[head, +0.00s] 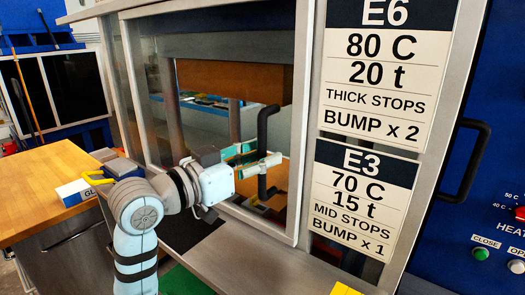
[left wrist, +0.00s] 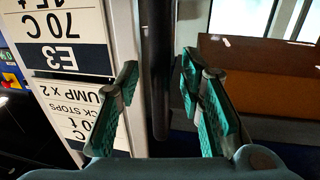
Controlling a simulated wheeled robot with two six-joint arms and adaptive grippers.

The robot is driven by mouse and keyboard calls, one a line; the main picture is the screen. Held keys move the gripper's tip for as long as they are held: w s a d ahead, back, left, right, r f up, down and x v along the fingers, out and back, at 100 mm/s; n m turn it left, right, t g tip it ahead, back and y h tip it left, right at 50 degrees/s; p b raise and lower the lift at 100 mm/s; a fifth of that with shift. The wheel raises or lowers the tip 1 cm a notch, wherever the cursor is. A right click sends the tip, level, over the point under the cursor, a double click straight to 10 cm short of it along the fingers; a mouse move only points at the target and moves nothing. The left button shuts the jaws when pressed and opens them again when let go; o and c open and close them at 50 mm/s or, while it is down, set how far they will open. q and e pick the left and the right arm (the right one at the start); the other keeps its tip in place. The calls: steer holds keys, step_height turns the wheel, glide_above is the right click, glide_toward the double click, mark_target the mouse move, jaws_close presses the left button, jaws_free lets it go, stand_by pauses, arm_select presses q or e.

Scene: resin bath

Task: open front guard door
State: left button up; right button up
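The front guard door (head: 304,120) is a silver-framed clear panel at the middle of the head view, and it looks shut. Its black bar handle (head: 264,130) stands upright near the door's right side. My left gripper (head: 262,158) is at the handle, with its teal-padded fingers spread. In the left wrist view the dark handle (left wrist: 157,60) runs between the open fingers (left wrist: 160,90), with a visible gap on each side, so no grip shows. My right gripper is in neither view.
Two setting cards, E6 (head: 388,75) and E3 (head: 362,200), are on the panel right of the door. Another black handle (head: 466,160) is further right, near a green button (head: 481,254). A wooden table (head: 45,190) with a small box (head: 75,192) stands at left.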

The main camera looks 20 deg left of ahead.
arm_select(q)
steer(key=shift+w+d, duration=0.2)
steer(key=shift+w, duration=0.15)
steer(key=shift+f, duration=0.1)
jaws_close()
